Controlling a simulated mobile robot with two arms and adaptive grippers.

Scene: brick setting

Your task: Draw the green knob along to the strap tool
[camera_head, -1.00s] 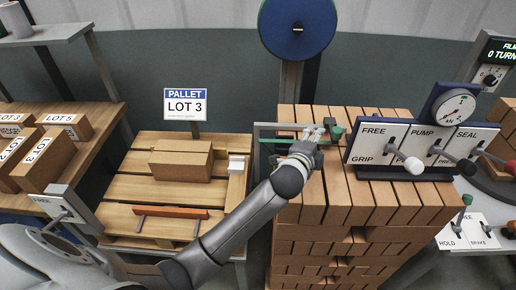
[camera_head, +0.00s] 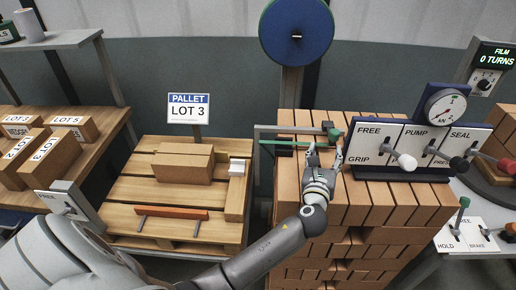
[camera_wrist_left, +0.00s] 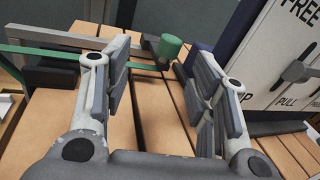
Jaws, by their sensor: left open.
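The green knob (camera_head: 334,135) sits at the right end of a green strap (camera_head: 285,142), beside a grey bar above the brick stack. In the left wrist view the knob (camera_wrist_left: 171,46) shows beyond the fingertips, in the gap between them. My left gripper (camera_head: 325,156) is open and empty over the bricks, just on the near side of the knob. Its spread fingers (camera_wrist_left: 163,85) show in the wrist view. The strap tool (camera_head: 378,150), a panel marked FREE, PUMP and SEAL with levers and a gauge, stands to the right of the knob. My right gripper is out of view.
The brick stack (camera_head: 375,205) lies under the gripper. A pallet (camera_head: 125,222) with a carton (camera_head: 183,165) stands to the left. A blue reel (camera_head: 296,32) hangs behind. A HOLD/BRAKE lever panel (camera_head: 467,236) is at the lower right.

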